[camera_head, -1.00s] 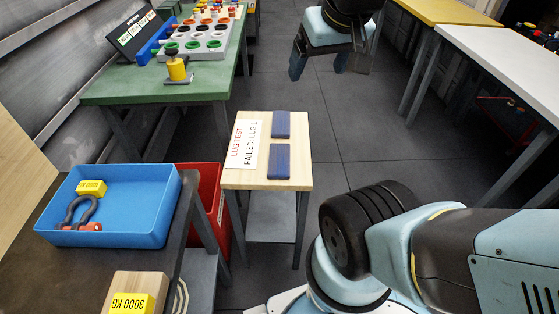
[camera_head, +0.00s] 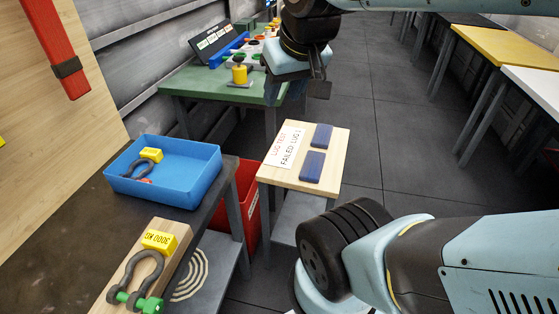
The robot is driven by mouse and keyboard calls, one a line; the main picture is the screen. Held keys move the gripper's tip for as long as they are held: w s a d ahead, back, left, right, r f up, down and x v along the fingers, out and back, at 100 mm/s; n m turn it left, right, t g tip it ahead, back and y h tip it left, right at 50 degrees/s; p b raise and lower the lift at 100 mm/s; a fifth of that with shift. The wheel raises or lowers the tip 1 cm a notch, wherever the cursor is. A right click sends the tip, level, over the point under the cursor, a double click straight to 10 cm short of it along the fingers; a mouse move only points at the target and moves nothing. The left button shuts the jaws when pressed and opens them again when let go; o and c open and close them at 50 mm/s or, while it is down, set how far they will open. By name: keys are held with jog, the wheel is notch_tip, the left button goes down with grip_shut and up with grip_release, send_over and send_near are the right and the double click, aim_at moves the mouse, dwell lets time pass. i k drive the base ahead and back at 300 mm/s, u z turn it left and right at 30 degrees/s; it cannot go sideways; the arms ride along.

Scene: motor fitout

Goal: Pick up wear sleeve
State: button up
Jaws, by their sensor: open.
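I cannot tell for sure which thing is the wear sleeve. A yellow cylinder (camera_head: 240,75) stands upright on a small plate at the front of the green bench (camera_head: 196,84). Behind it is a pale tray with several coloured round pieces, now partly hidden by my arm. My gripper (camera_head: 296,93) hangs at the top middle, its fingers apart and nothing seen between them. In the picture it lies right of the yellow cylinder and above the small wooden table.
The small wooden table (camera_head: 326,165) holds a "LUG TEST FAILED" sign (camera_head: 286,147) and two blue pads (camera_head: 312,165). A blue bin (camera_head: 190,178) with a shackle, a wooden block with another shackle (camera_head: 143,277), and a red bin (camera_head: 250,200) are near. Open floor (camera_head: 400,150) lies right.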

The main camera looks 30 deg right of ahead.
aim_at(311, 171)
jog(key=z, duration=1.2)
jog(key=i, duration=0.1)
jog(key=u, duration=2.65)
jog(key=k, duration=1.95)
jog(key=z, duration=1)
jog(key=i, duration=1)
